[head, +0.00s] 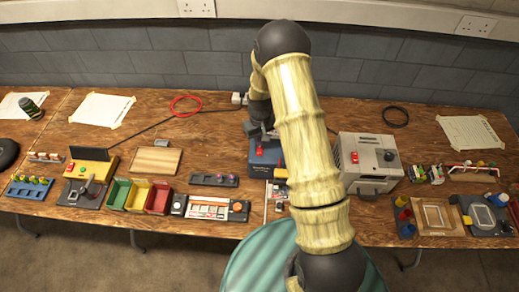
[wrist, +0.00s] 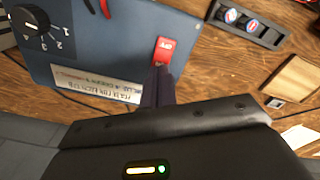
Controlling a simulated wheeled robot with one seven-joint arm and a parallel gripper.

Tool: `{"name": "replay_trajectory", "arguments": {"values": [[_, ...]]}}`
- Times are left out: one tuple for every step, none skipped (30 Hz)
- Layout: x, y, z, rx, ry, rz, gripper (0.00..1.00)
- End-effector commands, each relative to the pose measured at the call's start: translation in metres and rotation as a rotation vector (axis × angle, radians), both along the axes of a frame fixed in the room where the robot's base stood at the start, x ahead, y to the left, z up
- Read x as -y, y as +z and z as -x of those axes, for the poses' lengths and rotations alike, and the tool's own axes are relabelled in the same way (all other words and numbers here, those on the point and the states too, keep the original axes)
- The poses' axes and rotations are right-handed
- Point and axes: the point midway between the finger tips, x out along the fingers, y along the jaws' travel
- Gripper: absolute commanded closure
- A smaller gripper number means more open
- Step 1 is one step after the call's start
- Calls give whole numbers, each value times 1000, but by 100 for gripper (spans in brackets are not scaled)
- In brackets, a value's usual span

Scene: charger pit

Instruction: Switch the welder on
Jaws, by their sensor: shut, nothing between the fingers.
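A blue box (wrist: 112,42), which looks like the welder, fills the upper left of the wrist view. It has a black numbered dial (wrist: 32,22), a white label and a red rocker switch (wrist: 164,50). The lettering on the switch is too small to read surely. In the head view the blue box (head: 264,165) stands on the bench, partly hidden by my arm. My gripper (wrist: 161,70) is shut and empty, its fingertips at the lower edge of the red switch. I cannot tell whether they touch it. In the head view the fingertips are not clear.
A grey box (head: 366,160) with a red switch and dial stands right of my arm. Coloured bins (head: 118,194), a wooden board (head: 155,161) and a small dark panel (head: 213,180) lie to the left. A red cable ring (head: 186,106) lies behind on bare bench.

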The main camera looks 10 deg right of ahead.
Motion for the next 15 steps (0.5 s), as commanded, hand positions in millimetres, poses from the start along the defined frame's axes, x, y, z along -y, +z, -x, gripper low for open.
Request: {"name": "replay_trajectory", "arguments": {"values": [[0,0,0,0,0,0,100],[0,0,0,0,0,0,100],[0,-1,0,0,0,0,100],[0,-1,0,0,0,0,100],[0,-1,0,0,0,0,100],[0,-2,0,0,0,0,100],[0,-2,0,0,0,0,100],[0,-3,0,0,0,0,100],[0,-3,0,0,0,0,100],[0,-4,0,0,0,0,100],[0,-4,0,0,0,0,100],[0,-4,0,0,0,0,100],[0,-5,0,0,0,0,100],[0,-5,0,0,0,0,100],[0,-6,0,0,0,0,100]]}}
